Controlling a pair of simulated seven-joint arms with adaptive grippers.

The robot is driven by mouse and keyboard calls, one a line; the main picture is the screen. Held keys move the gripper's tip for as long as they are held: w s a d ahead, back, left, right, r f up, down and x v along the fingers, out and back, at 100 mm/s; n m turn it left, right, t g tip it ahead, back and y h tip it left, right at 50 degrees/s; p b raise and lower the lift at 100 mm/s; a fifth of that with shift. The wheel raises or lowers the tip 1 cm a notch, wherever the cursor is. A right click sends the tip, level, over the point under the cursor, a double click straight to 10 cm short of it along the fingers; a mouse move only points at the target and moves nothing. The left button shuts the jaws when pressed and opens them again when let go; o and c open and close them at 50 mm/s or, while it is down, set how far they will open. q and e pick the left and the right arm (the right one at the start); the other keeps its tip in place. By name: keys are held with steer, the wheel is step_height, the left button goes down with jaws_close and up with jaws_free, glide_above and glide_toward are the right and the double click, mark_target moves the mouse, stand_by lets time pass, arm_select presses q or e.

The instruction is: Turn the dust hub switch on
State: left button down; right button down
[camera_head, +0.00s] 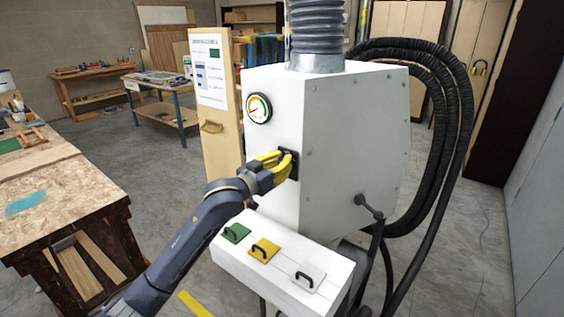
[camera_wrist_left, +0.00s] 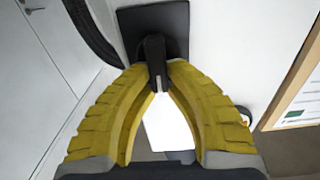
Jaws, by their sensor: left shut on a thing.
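The dust hub (camera_head: 352,130) is a large white cabinet with a grey ribbed duct on top. Its switch (camera_head: 291,158) is a black plate on the front face, mostly hidden by my gripper in the head view. In the left wrist view the black plate (camera_wrist_left: 172,20) carries a black lever (camera_wrist_left: 155,58). My left gripper (camera_head: 287,164) has yellow fingers and is at the switch. In the left wrist view its fingertips (camera_wrist_left: 158,76) close on the lever's end from both sides. My right gripper is not in view.
A round gauge (camera_head: 259,108) sits above the switch. A white box (camera_head: 285,262) with green, yellow and white handled panels juts out below. Black hoses (camera_head: 462,100) loop at the right. A workbench (camera_head: 60,190) stands at the left, with open floor behind it.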

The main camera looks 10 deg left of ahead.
arm_select(q)
steer(key=shift+m, duration=0.3)
steer(key=m, duration=0.3)
steer(key=d+m, duration=0.1)
steer(key=m, duration=0.3)
steer(key=s+f+m, duration=0.1)
steer(key=m, duration=0.3)
steer(key=shift+d, duration=0.4)
steer(key=shift+m, duration=0.3)
steer(key=c, duration=1.4)
jaws_free()
steer(key=shift+o, duration=0.2)
steer(key=v, duration=1.2)
steer(key=shift+f, duration=0.1)
